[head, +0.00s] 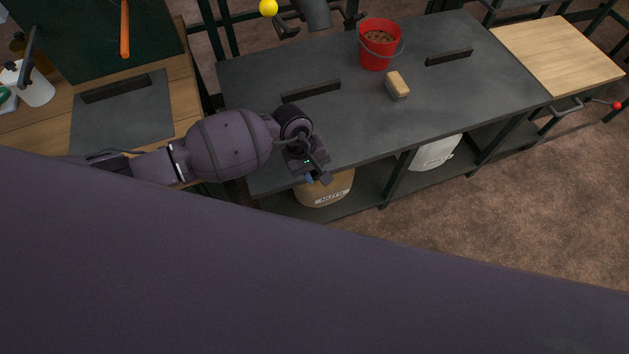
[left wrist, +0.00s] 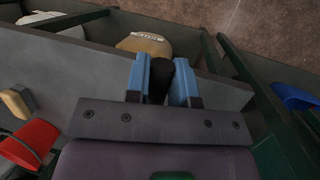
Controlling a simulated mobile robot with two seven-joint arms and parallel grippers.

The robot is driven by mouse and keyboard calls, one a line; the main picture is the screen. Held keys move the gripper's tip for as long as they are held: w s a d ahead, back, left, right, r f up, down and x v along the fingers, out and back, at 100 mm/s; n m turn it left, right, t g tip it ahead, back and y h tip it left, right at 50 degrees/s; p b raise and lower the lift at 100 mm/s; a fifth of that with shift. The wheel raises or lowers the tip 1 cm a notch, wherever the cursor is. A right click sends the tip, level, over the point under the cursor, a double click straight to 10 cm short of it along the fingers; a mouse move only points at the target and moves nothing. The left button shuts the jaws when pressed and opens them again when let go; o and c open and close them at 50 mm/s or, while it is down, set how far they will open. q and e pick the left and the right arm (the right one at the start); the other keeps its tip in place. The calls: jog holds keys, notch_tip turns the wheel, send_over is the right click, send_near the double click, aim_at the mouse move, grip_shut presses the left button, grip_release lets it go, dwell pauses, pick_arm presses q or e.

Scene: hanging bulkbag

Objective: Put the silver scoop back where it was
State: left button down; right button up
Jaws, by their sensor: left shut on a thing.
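My left gripper (head: 316,177) is over the near edge of the dark grey bench, above the brown sack. In the left wrist view its blue fingers (left wrist: 163,82) are shut on a black rounded handle (left wrist: 160,78). No silver scoop bowl shows in either view, so I cannot tell from the pictures what the handle belongs to. The brown sack (head: 325,190), marked with lettering, stands on the lower shelf and also shows in the left wrist view (left wrist: 143,45). My right gripper is not in view.
The dark bench top (head: 350,125) holds a red bucket (head: 373,57) with brown contents, a wood-backed block (head: 397,85) and two black bars. A white sack (head: 436,152) is on the lower shelf. A wooden side table (head: 560,55) stands right. Much of the bench top is clear.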

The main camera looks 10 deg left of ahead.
pick_arm(q)
jog(key=shift+f+b, duration=0.45)
jog(key=shift+f, duration=2.45)
jog(key=c, duration=1)
grip_release()
